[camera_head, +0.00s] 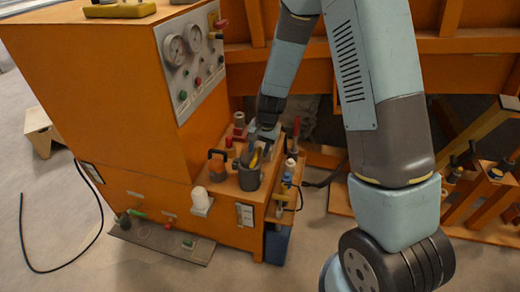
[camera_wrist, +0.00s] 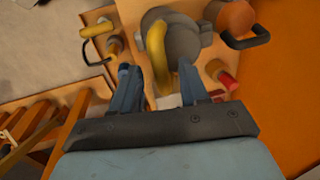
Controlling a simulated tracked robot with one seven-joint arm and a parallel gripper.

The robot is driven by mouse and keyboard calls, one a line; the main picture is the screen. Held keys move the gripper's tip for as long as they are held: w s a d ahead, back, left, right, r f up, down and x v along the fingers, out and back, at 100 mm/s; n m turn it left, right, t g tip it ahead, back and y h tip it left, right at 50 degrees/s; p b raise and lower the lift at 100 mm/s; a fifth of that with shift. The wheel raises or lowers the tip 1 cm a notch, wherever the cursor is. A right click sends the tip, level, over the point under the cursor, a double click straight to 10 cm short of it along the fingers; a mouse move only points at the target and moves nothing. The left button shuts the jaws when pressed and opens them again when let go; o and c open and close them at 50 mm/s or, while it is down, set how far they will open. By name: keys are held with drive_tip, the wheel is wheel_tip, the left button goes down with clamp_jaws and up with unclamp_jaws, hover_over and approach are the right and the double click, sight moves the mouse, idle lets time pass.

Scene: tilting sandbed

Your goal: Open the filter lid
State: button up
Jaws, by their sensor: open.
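The filter is a grey round canister (camera_head: 249,179) on the orange ledge of the machine, with a yellow handle (camera_head: 254,160) on its top. In the wrist view, the grey lid (camera_wrist: 187,42) shows with the yellow curved handle (camera_wrist: 160,58) standing up at its near left side. My gripper (camera_head: 262,142) is over the canister, pointing down. In the wrist view, my gripper (camera_wrist: 158,72) is open, one finger on each side of the yellow handle with gaps. Contact is not visible. The lid appears closed on the canister; its far edge is partly unclear.
A black handle (camera_head: 217,154) stands left of the canister, and a red knob (camera_wrist: 227,79) lies close to my right finger in the wrist view. The tall orange cabinet (camera_head: 110,90) rises at left. A blue bin (camera_head: 277,244) is below.

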drive_tip(key=shift+f, duration=0.2)
drive_tip(key=shift+c, duration=0.2)
clamp_jaws()
idle(0.4)
